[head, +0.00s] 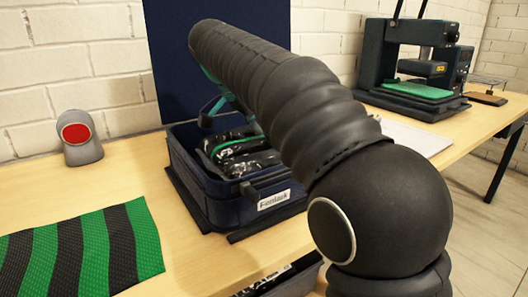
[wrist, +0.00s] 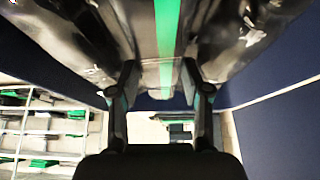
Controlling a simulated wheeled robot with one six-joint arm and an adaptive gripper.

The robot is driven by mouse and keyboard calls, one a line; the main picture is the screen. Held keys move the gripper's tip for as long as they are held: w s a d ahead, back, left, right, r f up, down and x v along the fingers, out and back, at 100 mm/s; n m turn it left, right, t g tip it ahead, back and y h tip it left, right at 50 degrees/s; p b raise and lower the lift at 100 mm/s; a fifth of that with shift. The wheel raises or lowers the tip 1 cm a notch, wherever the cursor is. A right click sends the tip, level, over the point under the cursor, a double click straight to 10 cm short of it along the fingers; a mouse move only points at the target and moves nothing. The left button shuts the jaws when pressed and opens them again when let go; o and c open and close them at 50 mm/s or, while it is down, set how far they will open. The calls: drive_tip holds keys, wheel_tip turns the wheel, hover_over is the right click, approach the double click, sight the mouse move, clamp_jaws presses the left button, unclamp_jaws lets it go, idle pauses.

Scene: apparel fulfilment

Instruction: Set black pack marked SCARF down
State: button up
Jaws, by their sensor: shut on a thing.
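A glossy black pack with a green stripe (wrist: 225,35) fills the top of the wrist view. My gripper (wrist: 160,88) is shut on it, with one finger on each side of the stripe. No SCARF marking is readable on it. In the head view, a dark blue bin (head: 222,207) with a white label stands on the table. Black glossy packs (head: 250,162) with a green band show inside it. I cannot tell whether the held pack touches the bin floor.
A green-and-black striped cloth (head: 85,250) lies at the front left. A grey device with a red face (head: 77,137) stands by the wall. A dark press with a green plate (head: 420,90) stands at the back right. Bare table lies between cloth and bin.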

drive_tip(key=shift+f, duration=2.1)
drive_tip(key=shift+f, duration=0.1)
drive_tip(key=o, duration=1.2)
drive_tip(key=shift+o, duration=0.2)
